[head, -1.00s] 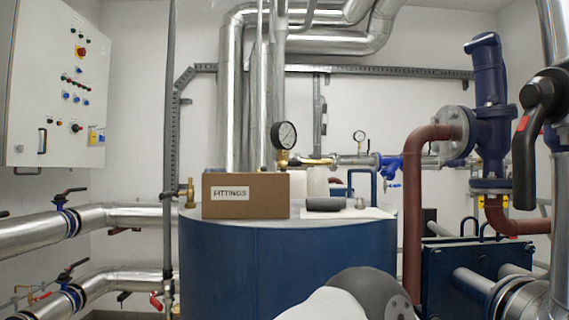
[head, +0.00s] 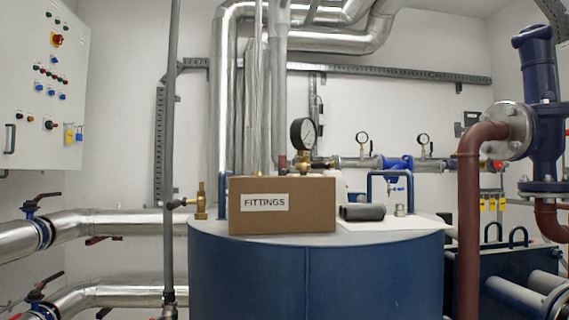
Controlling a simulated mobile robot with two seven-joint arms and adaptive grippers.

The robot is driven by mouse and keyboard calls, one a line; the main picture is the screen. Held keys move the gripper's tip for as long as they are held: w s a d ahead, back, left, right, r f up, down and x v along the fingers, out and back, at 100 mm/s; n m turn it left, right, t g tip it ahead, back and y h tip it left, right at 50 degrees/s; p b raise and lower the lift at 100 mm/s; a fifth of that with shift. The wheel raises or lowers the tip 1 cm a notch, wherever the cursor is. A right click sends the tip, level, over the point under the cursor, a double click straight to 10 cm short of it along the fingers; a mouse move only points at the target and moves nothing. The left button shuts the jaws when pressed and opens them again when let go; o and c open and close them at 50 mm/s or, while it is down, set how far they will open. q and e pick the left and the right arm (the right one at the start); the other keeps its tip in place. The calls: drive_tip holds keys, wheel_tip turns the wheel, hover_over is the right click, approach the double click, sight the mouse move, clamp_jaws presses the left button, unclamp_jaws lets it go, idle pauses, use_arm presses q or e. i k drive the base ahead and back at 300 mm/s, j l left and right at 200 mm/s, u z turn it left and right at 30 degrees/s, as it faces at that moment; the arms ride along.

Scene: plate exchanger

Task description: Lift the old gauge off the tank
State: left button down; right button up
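A round gauge (head: 303,133) with a black rim and white dial stands on a brass fitting above the blue tank (head: 270,275). Its dial is turned partly to the right. A cardboard box (head: 282,218) labelled FITTINGS stands on the tank top in front of it and hides the foot of the fitting. I cannot tell how the gauge joins the tank. Neither of my grippers is in view.
A brass valve (head: 200,202) stands left of the box. A dark grey cylinder (head: 362,212) and a small metal fitting (head: 400,210) lie to its right on a pale sheet (head: 395,224). A dark red pipe (head: 468,230) rises right of the tank.

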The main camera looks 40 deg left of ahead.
sight(303, 132)
drive_tip(key=j, duration=0.75)
drive_tip(key=k+j, duration=0.15)
drive_tip(key=j, duration=0.6)
